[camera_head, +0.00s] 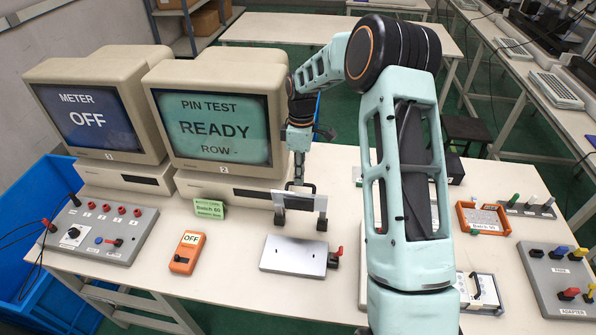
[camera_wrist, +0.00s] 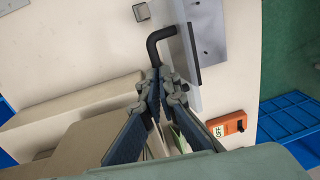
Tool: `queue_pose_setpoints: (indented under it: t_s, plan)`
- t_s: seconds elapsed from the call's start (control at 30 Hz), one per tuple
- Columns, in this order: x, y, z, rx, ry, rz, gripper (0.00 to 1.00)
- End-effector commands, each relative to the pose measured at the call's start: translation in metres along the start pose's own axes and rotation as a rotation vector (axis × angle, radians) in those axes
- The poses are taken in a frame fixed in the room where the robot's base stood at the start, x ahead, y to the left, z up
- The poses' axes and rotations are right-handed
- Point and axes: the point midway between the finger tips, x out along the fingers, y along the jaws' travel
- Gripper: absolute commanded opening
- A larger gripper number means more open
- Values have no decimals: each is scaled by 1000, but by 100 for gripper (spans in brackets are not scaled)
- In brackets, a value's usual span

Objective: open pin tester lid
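The pin tester appears as a flat grey base plate (camera_head: 293,256) on the table in front of the monitors, with a red-tipped latch (camera_head: 336,257) at its right end. A pale lid-like panel (camera_head: 305,203) stands raised at its far side, with dark blocks at its lower corners. In the wrist view the base (camera_wrist: 212,35) lies beside a dark strip, which looks like the panel's edge (camera_wrist: 190,45). A black L-shaped handle (camera_wrist: 157,42) runs to my gripper (camera_wrist: 157,82). The fingers are nearly together and appear shut on the handle's end. The exact contact is partly hidden.
The pin test monitor (camera_head: 218,128), reading READY, stands close behind my gripper. An orange OFF device (camera_head: 187,252) lies left of the base, beside a green card (camera_head: 209,207). My arm hides part of the table to the right. Bare table lies in front.

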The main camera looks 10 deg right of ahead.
Motion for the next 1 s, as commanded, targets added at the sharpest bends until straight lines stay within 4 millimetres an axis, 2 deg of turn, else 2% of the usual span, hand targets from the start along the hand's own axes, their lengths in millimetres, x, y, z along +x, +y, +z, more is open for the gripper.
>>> queue_pose_setpoints:
  t_s: [0.03, 0.1, 0.33, 0.87, 1.0]
  plan:
    - [21, -7, 8, -5, -16, -45, 0]
    - [21, -6, 9, -5, -16, -62, 0]
    - [22, -7, 8, -4, -17, -60, 25]
    - [18, -6, 7, -3, -15, -58, 26]
    - [13, 0, 6, -2, -13, -56, 26]
